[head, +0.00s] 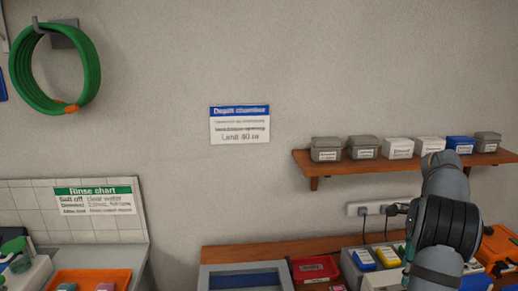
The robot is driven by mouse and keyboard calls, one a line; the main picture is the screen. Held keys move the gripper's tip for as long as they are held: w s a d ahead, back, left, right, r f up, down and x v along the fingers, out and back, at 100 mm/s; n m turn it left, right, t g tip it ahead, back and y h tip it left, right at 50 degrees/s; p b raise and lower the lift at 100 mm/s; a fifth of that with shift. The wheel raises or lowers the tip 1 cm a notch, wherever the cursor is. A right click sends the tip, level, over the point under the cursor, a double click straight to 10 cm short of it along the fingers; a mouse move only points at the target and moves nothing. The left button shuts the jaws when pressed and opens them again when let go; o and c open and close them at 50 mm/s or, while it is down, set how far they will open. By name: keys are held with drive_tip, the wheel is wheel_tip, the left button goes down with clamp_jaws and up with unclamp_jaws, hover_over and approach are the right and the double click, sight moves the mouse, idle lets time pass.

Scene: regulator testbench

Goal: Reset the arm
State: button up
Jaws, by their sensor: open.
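My arm (446,225) rises at the right of the head view, grey with black bands, in front of the bench and the right part of the wall shelf. Its upper end overlaps the shelf's edge. My gripper does not show in this view; I cannot make out any fingers. The arm hides part of the bench behind it.
A wooden shelf (312,168) holds several small labelled boxes. Below are a power strip (355,209), a red tray (314,269), a blue-grey tray (204,279) and an orange case (497,243). An orange tray (122,274) and green hose (88,90) are left. The mid-wall is clear except for a sign (240,124).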

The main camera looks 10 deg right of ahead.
wheel_tip(320, 180, down, 9)
drive_tip(key=shift+r, duration=0.1)
drive_tip(key=shift+r+n+p, duration=0.25)
drive_tip(key=shift+n+p, duration=0.35)
drive_tip(key=shift+n, duration=0.4)
drive_tip(key=n+p, duration=0.1)
drive_tip(key=n, duration=0.1)
drive_tip(key=shift+s+n, duration=0.1)
drive_tip(key=shift+n, duration=0.3)
drive_tip(key=n+p, duration=0.2)
drive_tip(key=n, duration=0.2)
drive_tip(key=shift+n, duration=0.3)
drive_tip(key=n+p, duration=0.1)
drive_tip(key=n, duration=0.2)
drive_tip(key=shift+r, duration=0.1)
drive_tip(key=n+p, duration=0.3)
drive_tip(key=n, duration=0.2)
drive_tip(key=shift+n, duration=0.4)
drive_tip(key=n+p, duration=0.2)
drive_tip(key=n, duration=0.1)
drive_tip(key=shift+d, duration=0.1)
drive_tip(key=shift+f+n+p, duration=0.2)
drive_tip(key=shift+n+p, duration=0.15)
drive_tip(key=shift+n, duration=0.45)
